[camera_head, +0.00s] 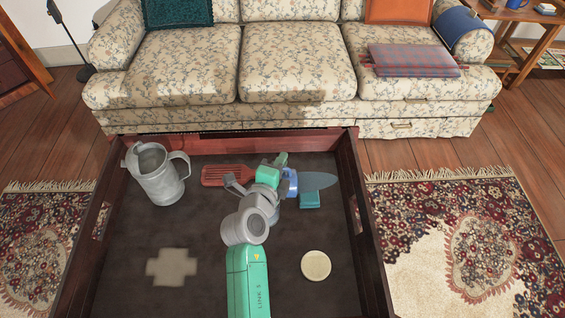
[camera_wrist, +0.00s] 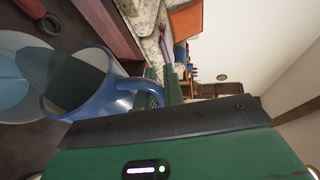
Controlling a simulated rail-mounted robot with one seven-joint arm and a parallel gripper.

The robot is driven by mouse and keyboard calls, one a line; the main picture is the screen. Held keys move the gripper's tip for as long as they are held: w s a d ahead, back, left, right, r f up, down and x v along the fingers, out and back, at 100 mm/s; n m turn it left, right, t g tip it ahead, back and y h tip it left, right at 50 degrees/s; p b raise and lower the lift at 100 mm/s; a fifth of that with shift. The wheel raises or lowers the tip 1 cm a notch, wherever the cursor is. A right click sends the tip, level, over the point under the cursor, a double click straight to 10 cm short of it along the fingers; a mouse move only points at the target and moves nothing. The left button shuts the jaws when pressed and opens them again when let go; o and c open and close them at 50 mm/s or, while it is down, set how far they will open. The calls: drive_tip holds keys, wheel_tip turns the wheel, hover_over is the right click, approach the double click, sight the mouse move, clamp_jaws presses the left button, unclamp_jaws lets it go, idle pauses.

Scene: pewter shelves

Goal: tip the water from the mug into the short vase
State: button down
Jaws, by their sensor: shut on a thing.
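My gripper (camera_wrist: 164,86) is shut on the handle of the blue mug (camera_wrist: 106,97). In the head view the mug (camera_head: 291,183) is partly hidden by my gripper (camera_head: 282,172). The mug is tipped over, its mouth facing the pale blue short vase (camera_wrist: 14,105), which is cut off at the left of the wrist view. In the head view the vase (camera_head: 309,200) looks teal and sits just below the mug's mouth. A flat grey-teal sheet (camera_wrist: 62,76), seemingly the water (camera_head: 318,180), reaches from inside the mug past its rim, over the vase.
In the dark-bottomed table with raised wooden sides (camera_head: 90,225), a grey metal pitcher (camera_head: 160,182) stands left and a red slotted spatula (camera_head: 224,175) lies near the back. A cream disc (camera_head: 316,265) lies at front right. A floral sofa (camera_head: 300,62) stands behind.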

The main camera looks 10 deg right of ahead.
drive_tip(key=shift+w+a+r+n+t+h, duration=0.2)
drive_tip(key=shift+a+n, duration=0.3)
drive_tip(key=shift+a, duration=0.45)
drive_tip(key=shift+s+a+r+n+t+h, duration=0.1)
drive_tip(key=shift+a+r+n+h, duration=0.3)
drive_tip(key=shift+a, duration=0.55)
idle(2.9)
